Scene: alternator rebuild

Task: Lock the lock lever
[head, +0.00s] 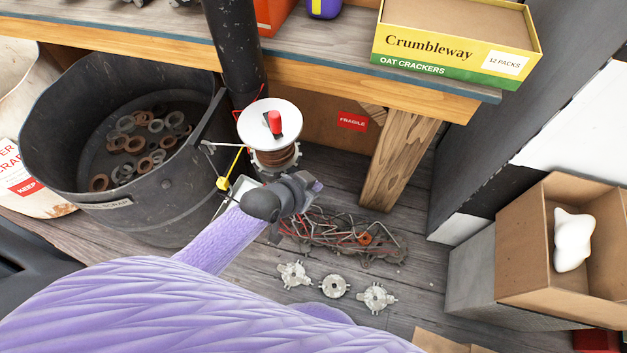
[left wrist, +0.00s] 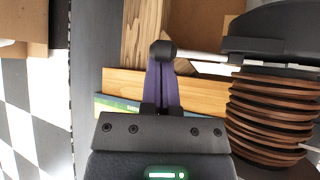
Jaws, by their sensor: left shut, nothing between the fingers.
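A spool of copper wire (head: 274,158) stands under the bench with a white disc (head: 258,116) on top. A red handle (head: 275,122) on a dark base sits on the disc; it may be the lock lever. My left gripper (head: 316,186) is shut and empty, in front of and below the spool. In the left wrist view its purple fingers (left wrist: 162,82) point at a black ball knob (left wrist: 163,48). A pale rod (left wrist: 205,56) runs from near the knob toward the coil (left wrist: 270,115). I cannot tell whether the fingers touch the knob.
A black scrap bin (head: 60,165) with several rings stands left of the spool. A black post (head: 236,50) and a wooden bench leg (head: 396,165) flank the space. Tangled wire (head: 345,238) and metal parts (head: 335,287) lie on the floor. A cardboard box (head: 520,240) stands right.

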